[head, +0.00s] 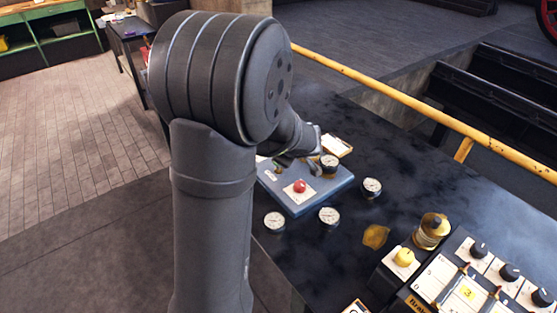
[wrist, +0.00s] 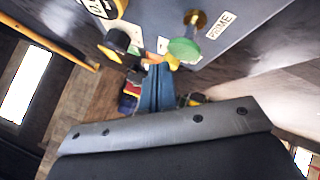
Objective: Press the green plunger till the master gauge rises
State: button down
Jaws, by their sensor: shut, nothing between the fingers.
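In the wrist view the green plunger (wrist: 184,50) is a round green cap on a brass stem (wrist: 195,19), beside a PRIME label (wrist: 221,25) on the blue-grey block. In the head view my arm hides it. My gripper (head: 297,161) is shut over the far part of the blue block (head: 318,194), mostly hidden by my arm. A gauge (head: 330,163) stands on the block; a gauge edge (wrist: 101,6) shows in the wrist view. I cannot read them or tell which is the master.
A red button (head: 299,186) sits on the block's near side. Loose gauges (head: 371,188) lie around it on the dark table. A black knob (wrist: 118,41) is left of the plunger in the wrist view. A yellow button box (head: 404,257) and a brass jar (head: 432,231) stand at right.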

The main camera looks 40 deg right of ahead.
jog(key=shift+f, duration=1.5)
dwell(1.3)
jog(key=shift+r, duration=2)
jog(key=shift+r, duration=2.55)
jog(key=shift+r, duration=1.65)
